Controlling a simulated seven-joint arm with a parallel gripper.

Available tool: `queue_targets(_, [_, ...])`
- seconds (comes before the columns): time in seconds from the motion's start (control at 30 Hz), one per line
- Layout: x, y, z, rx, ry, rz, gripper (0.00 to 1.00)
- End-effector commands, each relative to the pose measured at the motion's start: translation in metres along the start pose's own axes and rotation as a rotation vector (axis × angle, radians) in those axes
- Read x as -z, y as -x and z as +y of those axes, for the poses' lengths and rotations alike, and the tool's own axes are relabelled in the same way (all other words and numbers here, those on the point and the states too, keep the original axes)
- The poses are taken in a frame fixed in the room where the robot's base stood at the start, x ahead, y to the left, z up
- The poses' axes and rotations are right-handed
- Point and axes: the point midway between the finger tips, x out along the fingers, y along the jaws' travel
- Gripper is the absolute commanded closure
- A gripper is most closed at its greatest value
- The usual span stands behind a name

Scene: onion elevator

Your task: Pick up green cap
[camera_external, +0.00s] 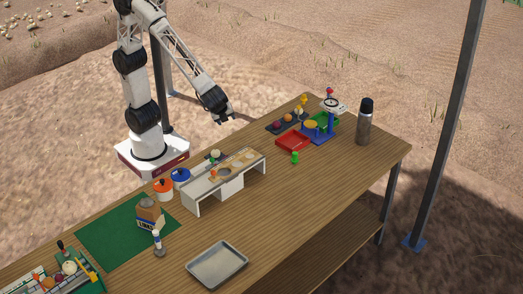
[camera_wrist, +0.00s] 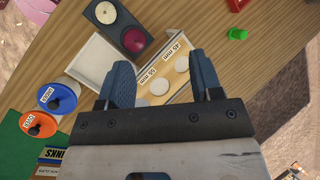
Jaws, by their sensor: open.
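The green cap (camera_external: 295,157) is a small bright green piece on the wooden table, in front of the red tray and apart from it. In the wrist view the green cap (camera_wrist: 238,34) lies near the top right on bare wood. My gripper (camera_external: 226,119) is above the table's back edge, left of the cap and well away from it. In the wrist view my gripper (camera_wrist: 163,80) has its two fingers spread with nothing held between them. Below them is a white sorting stand (camera_wrist: 97,58) with size labels.
The white stand (camera_external: 190,203) and orange and blue lidded pots (camera_external: 163,189) are to the left. Bare wood lies in front of the cap.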

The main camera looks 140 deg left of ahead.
Motion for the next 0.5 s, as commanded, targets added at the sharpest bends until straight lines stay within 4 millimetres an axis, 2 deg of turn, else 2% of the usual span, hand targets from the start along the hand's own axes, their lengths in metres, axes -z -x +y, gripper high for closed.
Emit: queue_targets(0.5, [0.07,-0.064,-0.078,0.094,-0.225,-0.218,0.41])
